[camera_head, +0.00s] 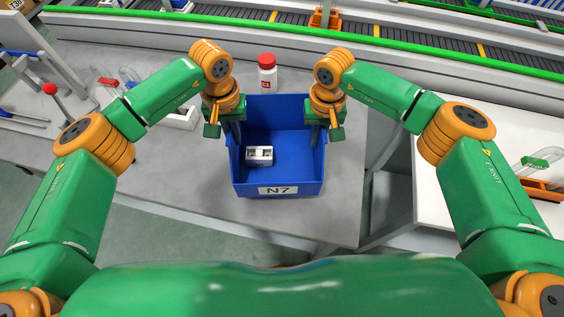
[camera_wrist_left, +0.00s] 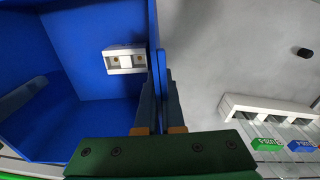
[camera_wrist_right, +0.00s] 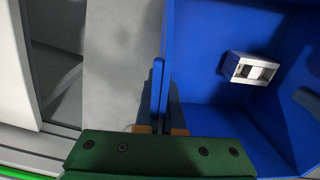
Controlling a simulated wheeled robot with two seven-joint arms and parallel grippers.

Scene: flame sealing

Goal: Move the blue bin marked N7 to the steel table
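The blue bin marked N7 (camera_head: 278,188) is at the grey table (camera_head: 335,215), its label facing me. I cannot tell whether its base touches the tabletop. A small white block with two dark openings (camera_head: 259,155) lies inside; it also shows in the left wrist view (camera_wrist_left: 125,60) and right wrist view (camera_wrist_right: 249,69). My left gripper (camera_head: 234,135) is at the bin's left wall, its fingers closed on either side of the wall (camera_wrist_left: 157,95). My right gripper (camera_head: 318,132) is likewise closed on the right wall (camera_wrist_right: 158,95).
A white bottle with a red cap (camera_head: 267,72) stands just behind the bin. A gap separates the grey table from a white table (camera_head: 490,180) at right. A conveyor (camera_head: 400,38) runs behind.

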